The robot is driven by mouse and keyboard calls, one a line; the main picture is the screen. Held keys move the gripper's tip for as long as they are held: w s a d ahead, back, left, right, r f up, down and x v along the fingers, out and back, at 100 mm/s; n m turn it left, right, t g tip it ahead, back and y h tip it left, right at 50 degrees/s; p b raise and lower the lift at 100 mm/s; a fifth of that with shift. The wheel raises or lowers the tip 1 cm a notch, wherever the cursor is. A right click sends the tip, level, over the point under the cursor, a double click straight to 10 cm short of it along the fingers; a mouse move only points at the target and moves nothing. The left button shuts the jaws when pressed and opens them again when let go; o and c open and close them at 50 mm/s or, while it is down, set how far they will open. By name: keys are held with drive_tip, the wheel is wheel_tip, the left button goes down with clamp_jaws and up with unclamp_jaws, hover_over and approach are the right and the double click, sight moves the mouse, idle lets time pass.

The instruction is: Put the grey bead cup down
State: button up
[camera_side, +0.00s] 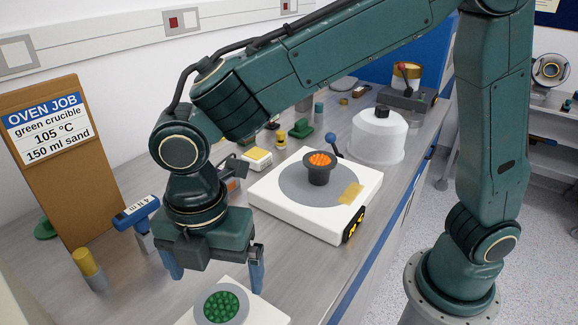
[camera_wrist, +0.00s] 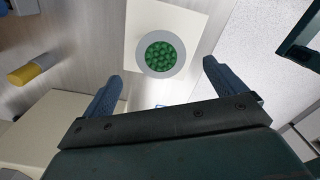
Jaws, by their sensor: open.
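A grey round cup filled with green beads (camera_side: 221,305) stands upright on a white square plate (camera_side: 268,312) at the bottom of the side view. The wrist view shows the same grey cup (camera_wrist: 160,53) on the white plate (camera_wrist: 135,25), just beyond the fingertips. My gripper (camera_side: 214,272) is open and empty, its two blue fingers spread wide, above and near this cup. No finger appears to touch it. A dark grey cup with orange beads (camera_side: 319,168) stands on the grey disc of a white hotplate (camera_side: 290,223).
An oven job board (camera_side: 50,150) leans at the left. A yellow-topped cylinder (camera_side: 88,267) and a blue-and-white device (camera_side: 137,212) stand left of my gripper. A white domed vessel (camera_side: 378,137) is behind the hotplate. Bare bench lies between plate and hotplate.

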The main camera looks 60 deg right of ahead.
wheel_tip(320, 180, up, 4)
idle(0.4)
idle(0.4)
drive_tip(key=s+d+r+m+t+y, duration=0.1)
drive_tip(key=d+r+m, duration=0.2)
drive_tip(key=d+m, duration=0.45)
drive_tip(key=s+d+r+m+t, duration=0.1)
drive_tip(key=d+r+m+t, duration=0.2)
drive_tip(key=d, duration=0.7)
drive_tip(key=s+d+f+m+t+h, duration=0.1)
drive_tip(key=s+d+m, duration=0.8)
drive_tip(key=d+m, duration=0.2)
drive_tip(key=shift+s+m+t, duration=0.2)
drive_tip(key=shift+m+t, duration=0.1)
drive_tip(key=shift+m, duration=0.55)
